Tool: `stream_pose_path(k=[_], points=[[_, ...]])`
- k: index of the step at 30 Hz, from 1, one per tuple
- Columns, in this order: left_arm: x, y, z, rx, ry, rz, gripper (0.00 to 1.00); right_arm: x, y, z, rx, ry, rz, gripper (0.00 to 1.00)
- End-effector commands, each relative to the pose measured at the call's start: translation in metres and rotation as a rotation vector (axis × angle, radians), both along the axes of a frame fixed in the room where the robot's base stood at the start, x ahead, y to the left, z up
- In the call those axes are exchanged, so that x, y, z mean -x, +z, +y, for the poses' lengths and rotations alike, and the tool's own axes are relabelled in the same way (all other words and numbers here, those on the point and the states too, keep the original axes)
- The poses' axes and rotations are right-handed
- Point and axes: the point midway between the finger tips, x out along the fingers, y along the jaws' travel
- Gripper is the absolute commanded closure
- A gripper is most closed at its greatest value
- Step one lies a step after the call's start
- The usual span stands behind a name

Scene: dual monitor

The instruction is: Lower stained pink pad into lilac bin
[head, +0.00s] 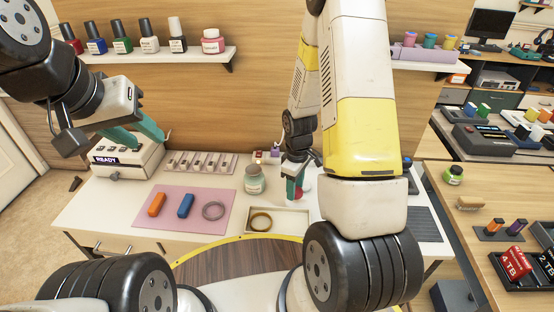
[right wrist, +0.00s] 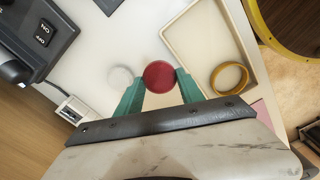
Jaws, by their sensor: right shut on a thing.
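My right gripper (head: 293,197) is low over the white table, its green fingers pointing down. In the right wrist view the gripper (right wrist: 159,80) is shut on a dark red round thing (right wrist: 159,74), which also shows as a red patch in the head view (head: 300,190). I cannot tell for sure that this is the stained pink pad. No lilac bin is clearly seen on the table; a lilac holder (head: 425,54) with several bottles stands on the right shelf. My left gripper (head: 150,142) is open and empty over the white READY box.
A pink mat (head: 165,227) carries an orange block, a blue block and a grey ring. A shallow tray (head: 291,232) holds a yellow ring (head: 261,222). A jar (head: 254,180) stands behind it. A pale disc (right wrist: 120,75) and a dark ON/OFF device (right wrist: 42,40) lie near the right gripper.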

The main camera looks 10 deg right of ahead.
Motion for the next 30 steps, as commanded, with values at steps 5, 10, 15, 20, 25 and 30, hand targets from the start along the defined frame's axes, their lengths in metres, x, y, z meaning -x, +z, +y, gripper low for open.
stream_pose_path(k=[5,10,15,20,25,30], points=[[0.000,0.000,0.000,0.000,0.000,0.000,0.64,0.038,0.004,-0.009,-0.001,-0.001,0.001,0.92],[0.000,0.000,0.000,0.000,0.000,0.000,0.64,0.057,0.006,-0.015,0.000,0.000,0.000,0.92],[0.000,0.000,0.000,0.000,0.000,0.000,0.64,0.064,0.017,-0.024,-0.001,-0.005,-0.003,0.92],[0.000,0.000,0.000,0.000,0.000,0.000,0.64,0.068,0.039,-0.041,0.000,-0.006,-0.006,0.92],[0.000,0.000,0.000,0.000,0.000,0.000,0.64,0.073,0.066,-0.062,0.000,-0.007,-0.005,0.92],[0.000,0.000,0.000,0.000,0.000,0.000,0.64,0.079,0.090,-0.085,0.002,-0.007,-0.005,0.92]])
